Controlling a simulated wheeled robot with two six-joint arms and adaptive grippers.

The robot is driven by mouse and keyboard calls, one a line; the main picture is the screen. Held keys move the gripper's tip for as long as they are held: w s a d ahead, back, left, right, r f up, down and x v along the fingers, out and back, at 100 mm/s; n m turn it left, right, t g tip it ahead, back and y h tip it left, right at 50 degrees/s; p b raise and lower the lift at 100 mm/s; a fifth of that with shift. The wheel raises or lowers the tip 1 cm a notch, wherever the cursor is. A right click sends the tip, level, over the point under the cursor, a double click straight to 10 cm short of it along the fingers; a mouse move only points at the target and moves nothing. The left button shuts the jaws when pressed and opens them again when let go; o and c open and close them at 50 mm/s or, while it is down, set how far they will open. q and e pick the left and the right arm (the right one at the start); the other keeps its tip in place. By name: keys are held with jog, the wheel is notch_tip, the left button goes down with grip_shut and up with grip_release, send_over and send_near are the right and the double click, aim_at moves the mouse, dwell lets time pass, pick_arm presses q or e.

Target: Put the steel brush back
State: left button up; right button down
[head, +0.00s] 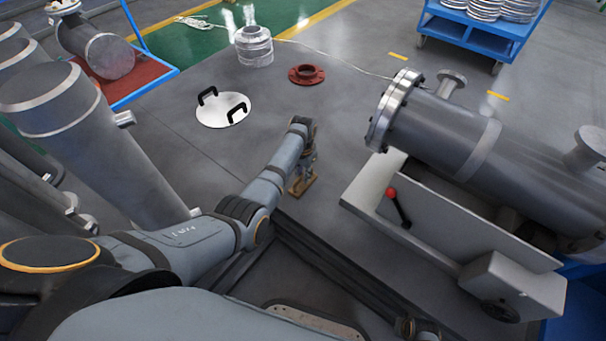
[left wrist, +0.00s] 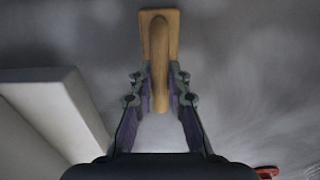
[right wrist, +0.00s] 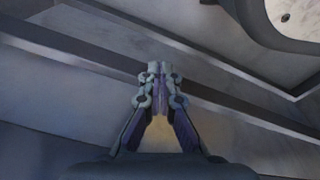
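The steel brush (head: 303,187) has a tan wooden block and handle. It is below my left gripper (head: 306,168), near the middle of the head view. In the left wrist view the brush (left wrist: 159,40) lies between the fingertips of my left gripper (left wrist: 160,78), which sit close against both sides of its handle; the gripper looks shut on it. Its bristles are hidden. I cannot tell whether the brush touches the grey floor. In the right wrist view my right gripper (right wrist: 160,72) has its fingertips together with nothing between them.
A grey flanged shell (head: 440,130) rests on a light stand (head: 375,185) with a red-knobbed lever (head: 398,205) at right. A white disc with black handles (head: 222,112), a red flange (head: 306,75) and a wrapped roll (head: 254,47) lie beyond. Large grey cylinders (head: 85,130) stand left.

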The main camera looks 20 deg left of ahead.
pick_arm(q)
jog(key=o, duration=0.4)
